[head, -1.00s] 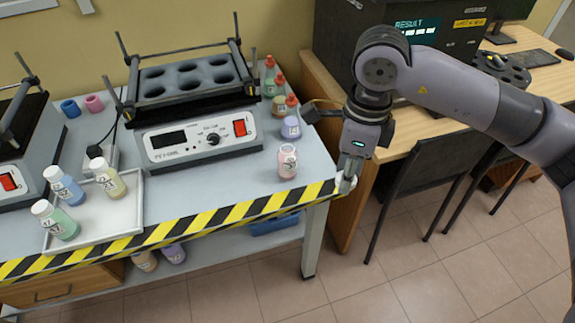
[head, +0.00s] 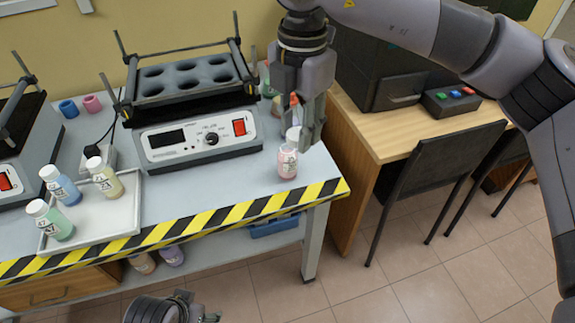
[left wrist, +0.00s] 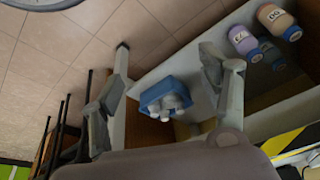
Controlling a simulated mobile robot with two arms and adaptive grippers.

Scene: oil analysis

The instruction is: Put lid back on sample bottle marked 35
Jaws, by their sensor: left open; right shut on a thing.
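The pink sample bottle (head: 287,163) stands upright near the right front corner of the lab table; its label is too small to read surely. My right gripper (head: 307,140) is over the bottle, slightly to its right, shut on a small white lid (head: 293,134). The lid shows just above the bottle's mouth; whether they touch I cannot tell. My left gripper is low in front of the table, only partly visible in the head view. In the left wrist view the left gripper (left wrist: 165,105) is open, with nothing between its fingers.
A shaker (head: 197,140) stands behind and left of the pink bottle. A white tray (head: 126,220) holds several capped bottles. Red-topped bottles behind my right gripper are mostly hidden. A blue basket (left wrist: 160,90) with white items and bottles (left wrist: 243,40) are on the lower shelf.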

